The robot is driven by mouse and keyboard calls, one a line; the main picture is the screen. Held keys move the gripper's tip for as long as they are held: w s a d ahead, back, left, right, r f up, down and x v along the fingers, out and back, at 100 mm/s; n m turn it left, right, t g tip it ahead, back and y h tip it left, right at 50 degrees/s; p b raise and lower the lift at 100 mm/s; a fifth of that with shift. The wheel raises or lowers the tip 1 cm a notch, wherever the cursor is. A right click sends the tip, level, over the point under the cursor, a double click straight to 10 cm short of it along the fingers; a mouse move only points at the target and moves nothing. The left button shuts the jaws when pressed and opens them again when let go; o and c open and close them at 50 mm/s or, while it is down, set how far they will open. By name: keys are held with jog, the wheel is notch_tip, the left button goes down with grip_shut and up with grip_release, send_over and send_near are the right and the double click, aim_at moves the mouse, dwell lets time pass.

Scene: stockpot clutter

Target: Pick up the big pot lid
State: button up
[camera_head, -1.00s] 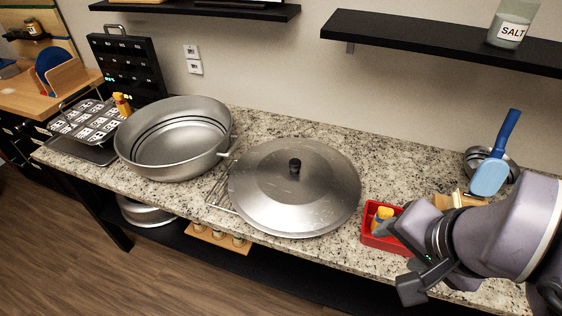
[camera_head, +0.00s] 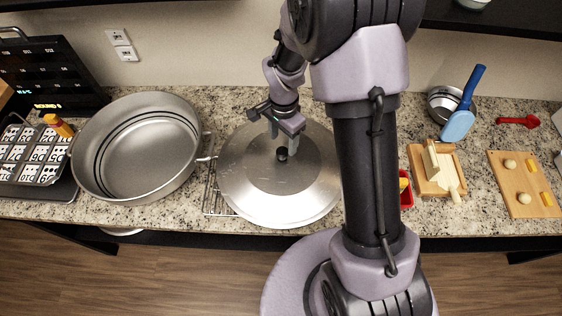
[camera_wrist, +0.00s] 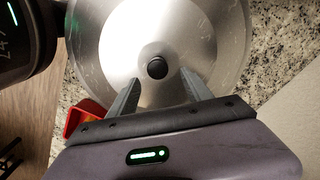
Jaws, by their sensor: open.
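The big pot lid (camera_head: 252,190) is a wide silver disc with a raised centre and a small black knob (camera_head: 282,154). It lies on the granite counter, partly over a wire rack. My gripper (camera_head: 282,134) is above the lid, close over the knob, pointing down. In the wrist view the lid (camera_wrist: 105,40) fills the upper middle, and its knob (camera_wrist: 157,68) shows ahead of and between the two spread fingers of my gripper (camera_wrist: 158,92). The gripper is open and empty. My arm covers the lid's right edge in the head view.
A large steel pot (camera_head: 140,150) stands left of the lid, its handle near the wire rack (camera_head: 213,193). A red bin (camera_head: 407,190) is right of the lid, partly behind my arm. Cutting boards, a bowl (camera_head: 447,104) and a blue spatula (camera_head: 462,115) lie farther right.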

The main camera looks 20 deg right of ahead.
aim_at(282, 151)
jog(key=f, duration=0.3)
jog(key=f+b, duration=0.1)
jog(key=shift+s+a+f, duration=0.2)
jog(key=shift+s+f, duration=0.15)
jog(key=shift+f, duration=0.05)
jog(key=shift+w+f, duration=0.15)
jog(key=shift+f, duration=0.15)
jog(key=shift+r, duration=0.1)
grip_shut()
dwell(0.6)
